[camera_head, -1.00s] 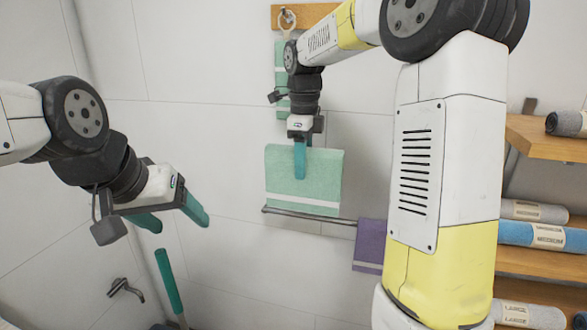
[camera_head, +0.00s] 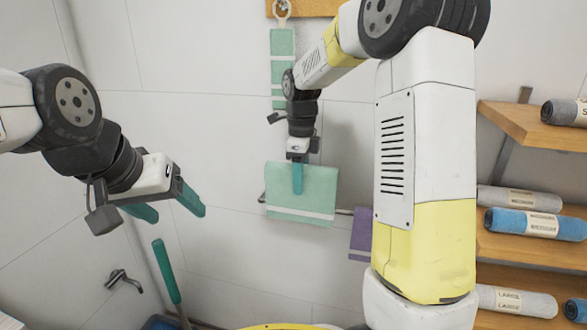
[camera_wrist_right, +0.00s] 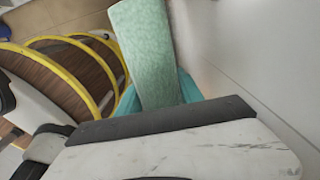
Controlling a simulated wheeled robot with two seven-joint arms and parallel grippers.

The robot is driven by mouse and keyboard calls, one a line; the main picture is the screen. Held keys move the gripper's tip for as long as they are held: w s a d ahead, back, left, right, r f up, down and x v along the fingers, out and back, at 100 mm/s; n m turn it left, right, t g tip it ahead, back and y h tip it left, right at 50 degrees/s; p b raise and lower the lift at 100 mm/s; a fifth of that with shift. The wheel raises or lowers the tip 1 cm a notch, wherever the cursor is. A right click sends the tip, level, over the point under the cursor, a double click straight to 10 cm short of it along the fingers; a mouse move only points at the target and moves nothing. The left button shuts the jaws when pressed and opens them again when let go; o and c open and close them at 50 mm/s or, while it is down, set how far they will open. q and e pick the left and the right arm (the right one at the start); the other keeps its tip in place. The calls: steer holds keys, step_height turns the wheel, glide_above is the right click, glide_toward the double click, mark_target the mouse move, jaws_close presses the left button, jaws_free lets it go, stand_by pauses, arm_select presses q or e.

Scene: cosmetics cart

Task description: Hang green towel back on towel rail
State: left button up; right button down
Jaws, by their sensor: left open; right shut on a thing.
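The green towel (camera_head: 318,195), with a white stripe near its lower edge, hangs flat in front of the towel rail (camera_head: 345,211). It hides the middle of the rail, so I cannot tell whether it lies over the bar or only in front of it. My right gripper (camera_head: 297,180) is shut on the towel's upper middle. In the right wrist view the green cloth (camera_wrist_right: 145,55) rises between the teal fingers. My left gripper (camera_head: 168,207) is open and empty, well left of the rail.
A purple towel (camera_head: 362,235) hangs on the rail's right part. Another green towel (camera_head: 283,60) hangs from a ring on a wooden board above. Shelves (camera_head: 530,125) with rolled towels stand at the right. A teal handle (camera_head: 166,270) and a wall tap (camera_head: 120,281) are at lower left.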

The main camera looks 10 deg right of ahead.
mark_target(300, 211)
steer(key=shift+f, duration=5.05)
steer(key=c, duration=0.7)
jaws_free()
